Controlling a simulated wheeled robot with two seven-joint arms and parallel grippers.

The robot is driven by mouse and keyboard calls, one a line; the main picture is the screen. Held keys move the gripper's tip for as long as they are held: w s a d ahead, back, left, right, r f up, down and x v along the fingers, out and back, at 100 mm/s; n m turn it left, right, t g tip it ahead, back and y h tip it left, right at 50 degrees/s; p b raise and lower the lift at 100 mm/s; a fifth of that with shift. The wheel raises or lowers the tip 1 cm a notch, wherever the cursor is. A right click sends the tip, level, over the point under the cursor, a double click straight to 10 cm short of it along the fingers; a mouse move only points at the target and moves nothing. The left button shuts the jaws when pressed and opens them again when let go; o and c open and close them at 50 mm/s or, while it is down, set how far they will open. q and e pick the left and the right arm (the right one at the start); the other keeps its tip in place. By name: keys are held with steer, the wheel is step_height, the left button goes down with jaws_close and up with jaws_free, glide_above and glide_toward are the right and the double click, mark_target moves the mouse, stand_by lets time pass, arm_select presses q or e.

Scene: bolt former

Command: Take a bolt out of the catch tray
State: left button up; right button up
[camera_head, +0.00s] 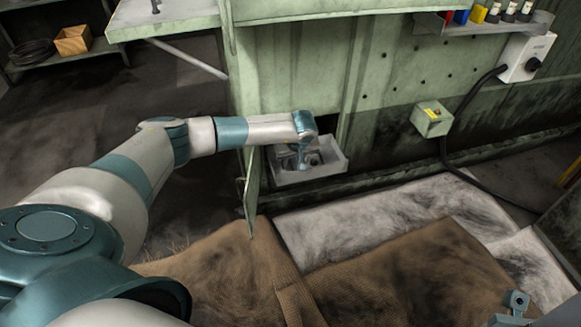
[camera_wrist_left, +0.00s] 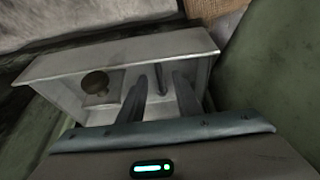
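The catch tray (camera_head: 335,169) is a pale grey open box at the foot of the green machine. It also shows in the left wrist view (camera_wrist_left: 150,52). My left gripper (camera_head: 303,163) points down into the tray. In the left wrist view its two dark fingers (camera_wrist_left: 160,88) are apart, inside the tray walls. A bolt with a round brownish head (camera_wrist_left: 96,83) is in the tray, left of the fingers. A thin dark shank-like piece (camera_wrist_left: 161,77) shows between the fingers, apart from both; I cannot tell its full shape.
The green machine panel (camera_head: 285,65) rises behind the tray, and a thin green door edge (camera_head: 250,190) stands to its left. A switch box (camera_head: 431,118) and black cable (camera_head: 447,140) are to the right. Brown cloth (camera_head: 400,275) covers the floor in front.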

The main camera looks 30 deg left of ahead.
stand_by(0.3)
arm_select(q)
jaws_close()
steer(key=shift+f, duration=0.1)
stand_by(0.4)
